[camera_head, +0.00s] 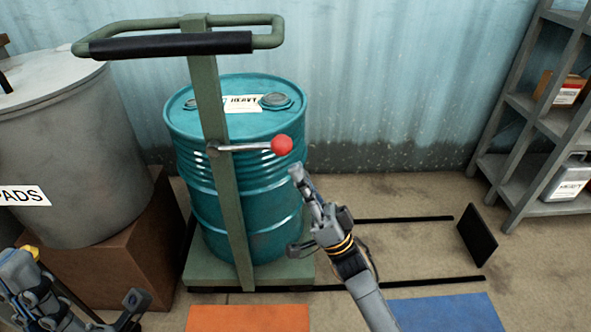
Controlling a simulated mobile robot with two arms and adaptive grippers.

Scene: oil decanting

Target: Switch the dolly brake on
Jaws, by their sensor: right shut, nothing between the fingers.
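A green dolly (207,271) stands on the floor with a teal drum labelled HEAVY (275,190) on its platform. Its upright post carries a metal brake lever with a red ball knob (282,145). The lever points to the right, about level. My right gripper (296,172) is shut and empty, just below and right of the red knob; I see a small gap between them. My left gripper (135,310) is low at the left edge, apart from the dolly, and partly cut off; I cannot tell its jaw state.
A grey bin marked PADS (80,150) sits on a brown block (135,235) at left. A shelf (540,120) stands at right. Black floor lines, a black upright plate (477,235), an orange mat (248,318) and a blue mat (447,313) are on the floor.

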